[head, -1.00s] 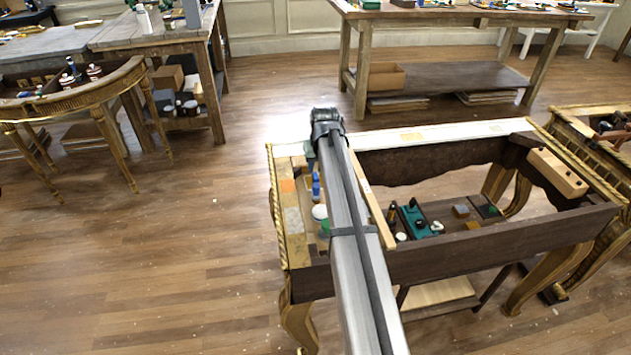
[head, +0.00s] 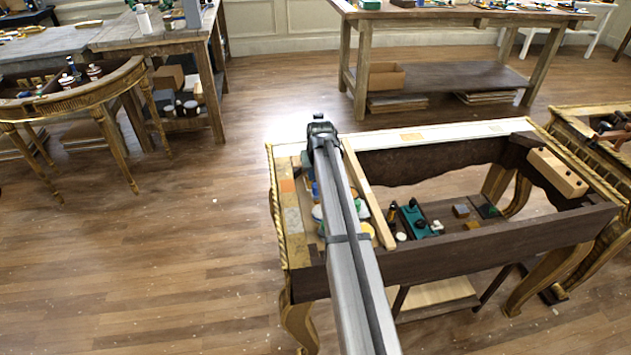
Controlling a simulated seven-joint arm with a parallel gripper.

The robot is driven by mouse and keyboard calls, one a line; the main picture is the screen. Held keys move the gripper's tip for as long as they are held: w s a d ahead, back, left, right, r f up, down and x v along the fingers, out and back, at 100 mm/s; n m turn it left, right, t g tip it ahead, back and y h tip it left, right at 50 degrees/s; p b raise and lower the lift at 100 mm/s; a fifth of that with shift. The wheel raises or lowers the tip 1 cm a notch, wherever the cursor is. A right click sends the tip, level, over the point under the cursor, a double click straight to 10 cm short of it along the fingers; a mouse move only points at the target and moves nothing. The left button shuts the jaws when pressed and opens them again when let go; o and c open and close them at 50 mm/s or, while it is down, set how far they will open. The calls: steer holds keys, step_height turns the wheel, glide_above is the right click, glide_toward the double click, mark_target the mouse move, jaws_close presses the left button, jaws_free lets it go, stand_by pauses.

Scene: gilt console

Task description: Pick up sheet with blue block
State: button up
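My gripper (head: 320,132) is at the far end of my long grey arm, over the left part of the gilt console (head: 286,215). Its fingers are too small and dark to tell open from shut. A small blue item (head: 314,190) shows only as a sliver at the left edge of my arm, below the gripper in the picture. My arm hides most of it. I cannot make out a sheet with it, or whether the gripper touches anything.
Orange and pale patches (head: 288,186) lie along the console's left edge. A wooden strip (head: 368,195) runs beside my arm. A green tool (head: 415,220) and small blocks lie in the middle. A wooden block (head: 557,173) sits at the right. Open floor lies left.

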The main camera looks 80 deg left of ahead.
jaws_close()
step_height(320, 180, up, 10)
stand_by(0.7)
